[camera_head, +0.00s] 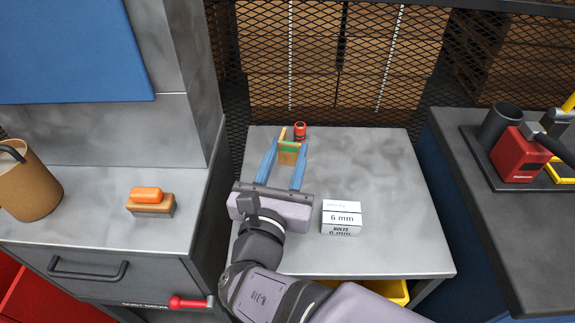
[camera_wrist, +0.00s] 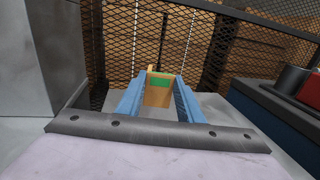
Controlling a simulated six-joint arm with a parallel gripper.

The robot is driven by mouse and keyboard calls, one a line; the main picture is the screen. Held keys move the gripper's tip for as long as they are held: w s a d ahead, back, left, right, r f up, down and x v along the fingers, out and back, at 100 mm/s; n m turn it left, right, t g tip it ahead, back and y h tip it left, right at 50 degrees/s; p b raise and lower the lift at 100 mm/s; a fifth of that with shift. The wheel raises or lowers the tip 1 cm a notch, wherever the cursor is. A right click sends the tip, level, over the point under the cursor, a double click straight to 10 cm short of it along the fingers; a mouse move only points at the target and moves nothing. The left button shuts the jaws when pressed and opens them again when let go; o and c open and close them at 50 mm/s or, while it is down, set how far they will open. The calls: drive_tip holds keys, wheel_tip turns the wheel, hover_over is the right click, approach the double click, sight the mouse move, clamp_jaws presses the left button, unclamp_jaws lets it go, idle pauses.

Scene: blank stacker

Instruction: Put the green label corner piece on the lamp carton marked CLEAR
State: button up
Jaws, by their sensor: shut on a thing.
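My gripper (camera_head: 289,146) is shut on a tan corner piece with a green label (camera_head: 288,157). One blue finger is on each side of the piece. The piece also shows between the fingers in the wrist view (camera_wrist: 157,96), with its green label facing the camera and one upright part at its left. It is over the far left part of the grey table (camera_head: 375,165); I cannot tell whether it touches the table. I see no lettering that reads CLEAR.
A small red cylinder (camera_head: 300,131) stands just behind the held piece. Dark mesh (camera_head: 340,100) closes off the table's back. A brush with an orange top (camera_head: 146,198) lies on the left counter. The table's right half is clear behind the white carton.

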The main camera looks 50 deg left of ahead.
drive_tip(key=shift+r, duration=0.5)
